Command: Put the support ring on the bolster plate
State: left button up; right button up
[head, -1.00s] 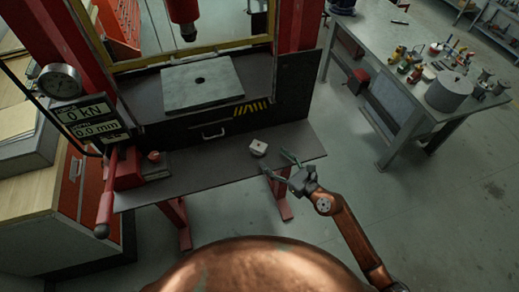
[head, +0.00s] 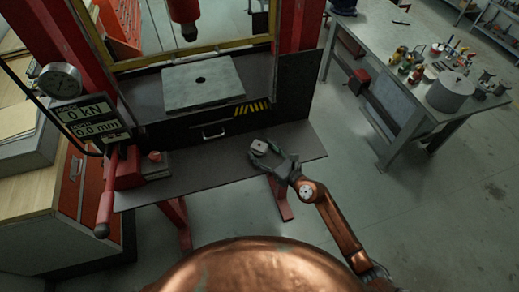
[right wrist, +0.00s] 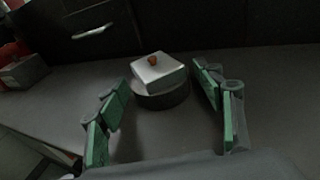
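The bolster plate (head: 203,84) is a flat grey plate with a dark hole in its middle, on the press bed in the head view. A dark round piece (right wrist: 165,98), which looks like the support ring, stands on the shelf in the right wrist view. A pale square block (right wrist: 158,72) with a small orange-brown spot on top rests on it. The block also shows in the head view (head: 258,146). My right gripper (head: 264,153) is open, its green-padded fingers to either side of block and ring, with gaps visible in the wrist view. My left gripper is not in view.
The dark shelf (head: 205,173) in front of the press is mostly clear. A red pump with a lever (head: 104,205) stands at its left end. The red press ram (head: 184,15) hangs above the plate. A cluttered workbench (head: 385,60) stands at right.

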jog(key=c, duration=1.4)
jog(key=shift+r, duration=0.1)
jog(key=shift+c, duration=0.9)
jog(key=shift+r, duration=0.15)
